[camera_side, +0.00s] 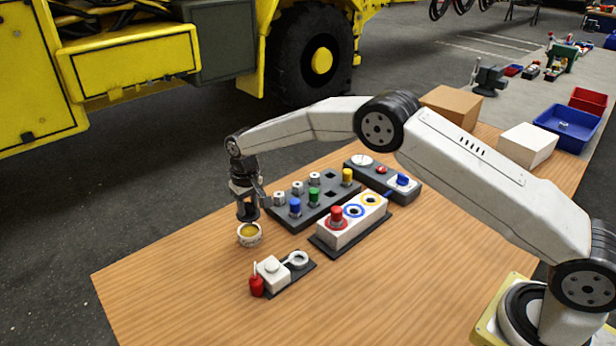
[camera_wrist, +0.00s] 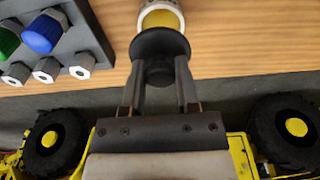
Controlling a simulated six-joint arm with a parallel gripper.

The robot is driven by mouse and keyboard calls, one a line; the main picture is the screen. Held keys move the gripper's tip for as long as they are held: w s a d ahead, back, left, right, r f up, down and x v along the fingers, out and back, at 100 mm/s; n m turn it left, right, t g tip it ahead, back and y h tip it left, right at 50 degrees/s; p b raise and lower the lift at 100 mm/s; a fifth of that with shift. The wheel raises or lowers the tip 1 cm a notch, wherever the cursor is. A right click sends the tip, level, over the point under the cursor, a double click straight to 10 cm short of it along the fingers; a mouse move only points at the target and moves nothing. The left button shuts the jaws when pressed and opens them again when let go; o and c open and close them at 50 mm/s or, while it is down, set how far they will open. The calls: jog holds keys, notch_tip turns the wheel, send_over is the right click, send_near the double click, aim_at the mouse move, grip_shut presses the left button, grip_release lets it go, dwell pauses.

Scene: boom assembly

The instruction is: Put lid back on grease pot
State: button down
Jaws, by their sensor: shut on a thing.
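The grease pot (camera_side: 250,239) is a small white round pot with yellow grease inside, standing open near the table's far left edge. It shows at the top of the wrist view (camera_wrist: 146,20), partly hidden behind the lid. The lid (camera_wrist: 160,42) is a dark disc with a knob. My gripper (camera_wrist: 160,75) is shut on the lid's knob, with one finger on each side. In the side view my gripper (camera_side: 247,202) points down and holds the dark lid just above the pot, apart from it or nearly touching; the exact gap is hard to tell.
A dark rack (camera_side: 325,208) with coloured caps and nuts stands right of the pot. A white block with coloured rings (camera_side: 352,219) and a small holder with a red bottle (camera_side: 273,273) are nearer. The wood table (camera_side: 170,285) is clear at front left.

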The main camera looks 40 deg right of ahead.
aim_at(247, 214)
jog(key=shift+w+r, duration=0.35)
jog(key=shift+f, duration=0.2)
jog(key=shift+f, duration=2.2)
jog(key=shift+f, duration=0.85)
dwell(1.0)
jog(key=shift+c, duration=1.4)
grip_release()
